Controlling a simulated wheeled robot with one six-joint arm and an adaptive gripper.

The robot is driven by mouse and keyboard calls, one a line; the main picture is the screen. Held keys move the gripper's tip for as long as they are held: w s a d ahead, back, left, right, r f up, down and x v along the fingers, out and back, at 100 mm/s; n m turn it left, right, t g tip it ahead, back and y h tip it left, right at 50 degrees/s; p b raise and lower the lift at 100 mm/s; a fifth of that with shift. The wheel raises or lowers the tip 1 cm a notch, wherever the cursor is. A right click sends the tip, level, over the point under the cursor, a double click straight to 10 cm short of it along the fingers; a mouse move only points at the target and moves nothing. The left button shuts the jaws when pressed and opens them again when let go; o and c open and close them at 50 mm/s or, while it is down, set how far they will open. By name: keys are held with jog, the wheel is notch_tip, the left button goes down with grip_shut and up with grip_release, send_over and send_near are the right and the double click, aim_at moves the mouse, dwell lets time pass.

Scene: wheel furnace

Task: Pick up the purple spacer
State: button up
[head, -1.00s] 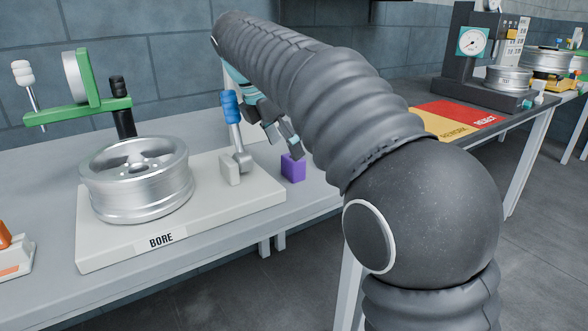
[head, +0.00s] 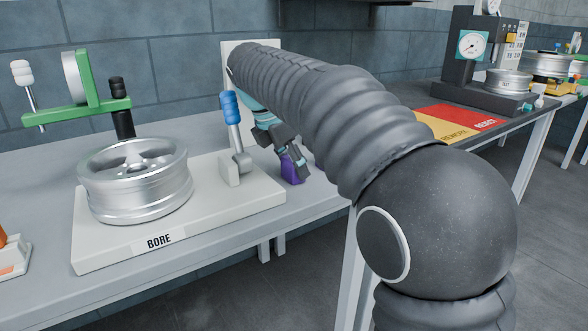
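The purple spacer (head: 290,174) is a small block on the grey bench, just right of the white BORE plate. My gripper (head: 293,163) is down at the spacer, with its dark fingers overlapping the spacer's top and right side in the picture. The fingers hide part of the spacer. I cannot tell whether they touch it or how far apart they are.
A blue-handled clamp (head: 232,120) stands close left of my gripper on the white BORE plate (head: 215,212). A silver wheel (head: 135,190) lies on that plate. A green-armed gauge (head: 80,110) stands behind it. The red and yellow mat (head: 465,119) lies right.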

jog(key=shift+c, duration=0.6)
jog(key=shift+r, duration=0.95)
notch_tip(320, 180, up, 2)
jog(key=shift+r+p, duration=0.25)
jog(key=shift+p, duration=0.35)
jog(key=s+d+r, duration=0.6)
jog(key=s+d, duration=0.1)
jog(key=s, duration=0.2)
jog(key=shift+s+r, duration=0.15)
jog(key=shift+r, duration=0.2)
